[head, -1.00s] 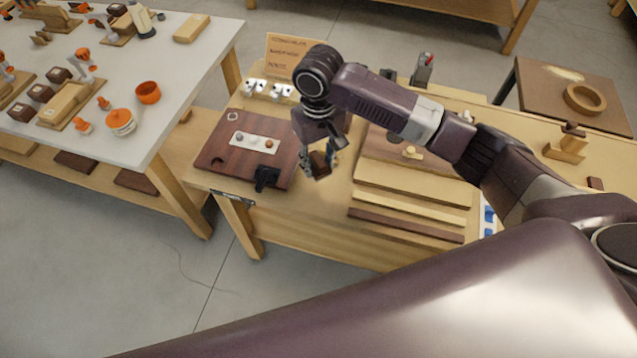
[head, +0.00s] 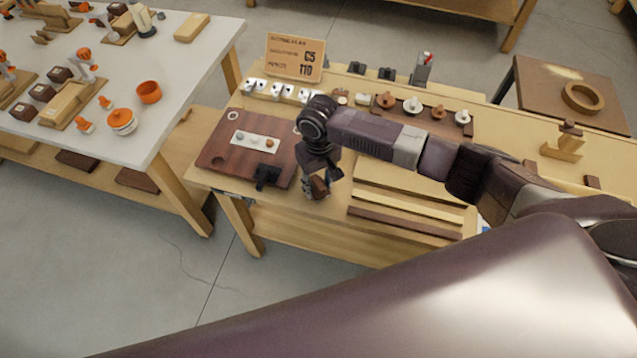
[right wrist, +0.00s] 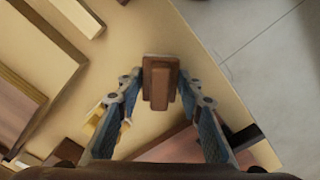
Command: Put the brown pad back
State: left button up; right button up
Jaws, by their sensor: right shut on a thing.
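The brown pad (right wrist: 160,82) is a small dark brown block with a raised lighter bar along it. My right gripper (right wrist: 161,92) is shut on it, with one blue-lined finger at each side in the right wrist view. In the head view the right gripper (head: 322,178) holds the pad (head: 318,187) over the front part of the wooden bench, right of the dark red-brown board (head: 215,160). The gripper partly hides the pad there, and I cannot tell its height over the bench. My left gripper is not in view.
A black clamp-like piece (head: 266,176) sits on the board's front right corner. A white strip (head: 254,141) with small balls lies on the board. Wooden strips (head: 405,226) lie right of the gripper. A sign (head: 295,57) and several knobs stand at the back.

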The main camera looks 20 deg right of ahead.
aim_at(318, 183)
jog(key=shift+f, duration=0.15)
jog(key=o, duration=1.3)
notch_tip(318, 183, up, 12)
jog(key=shift+r+b, duration=0.2)
jog(key=shift+b, duration=0.8)
jog(key=shift+a, duration=0.1)
